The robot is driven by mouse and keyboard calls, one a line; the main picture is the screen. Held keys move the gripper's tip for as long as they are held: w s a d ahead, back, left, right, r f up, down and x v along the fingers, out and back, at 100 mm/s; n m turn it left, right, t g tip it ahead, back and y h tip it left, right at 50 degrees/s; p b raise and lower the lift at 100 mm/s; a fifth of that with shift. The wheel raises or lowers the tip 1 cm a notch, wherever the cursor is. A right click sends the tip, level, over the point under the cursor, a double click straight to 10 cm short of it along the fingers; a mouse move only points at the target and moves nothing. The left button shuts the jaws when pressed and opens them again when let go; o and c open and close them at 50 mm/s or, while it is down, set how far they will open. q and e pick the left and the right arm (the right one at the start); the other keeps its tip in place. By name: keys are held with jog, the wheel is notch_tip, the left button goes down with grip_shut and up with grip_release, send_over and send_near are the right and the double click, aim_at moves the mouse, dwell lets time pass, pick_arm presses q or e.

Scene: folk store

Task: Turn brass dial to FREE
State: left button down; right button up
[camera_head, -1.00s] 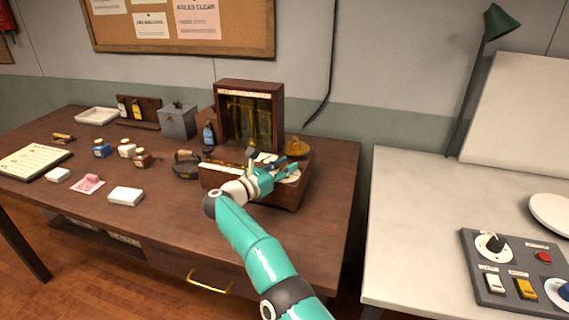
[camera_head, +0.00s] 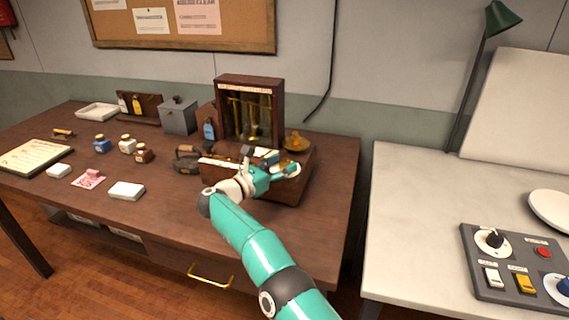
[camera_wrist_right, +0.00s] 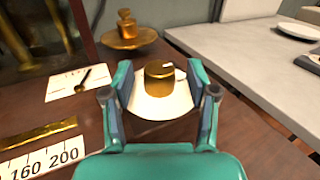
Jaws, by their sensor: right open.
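The brass dial (camera_wrist_right: 159,79) is a short knob with a white mark near its upper right edge. It sits on a round white plate (camera_wrist_right: 160,106) on top of a wooden instrument box (camera_head: 290,191). My right gripper (camera_wrist_right: 160,82) is open, with one finger on each side of the dial and a small visible gap on both sides. In the head view my right gripper (camera_head: 279,166) is over the box's right part and hides most of the dial. I cannot read any FREE label. My left gripper is not in view.
A brass pan with a weight (camera_wrist_right: 128,34) stands behind the dial. A small gauge card with a black needle (camera_wrist_right: 79,83) and a numbered scale (camera_wrist_right: 40,161) lie to the left. A glass-fronted case (camera_head: 249,110) rises behind. A grey worktop (camera_head: 420,215) stands right, across a gap.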

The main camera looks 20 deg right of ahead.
jog(key=v, duration=1)
jog(key=shift+s+a+f, duration=0.15)
jog(key=shift+f, duration=0.05)
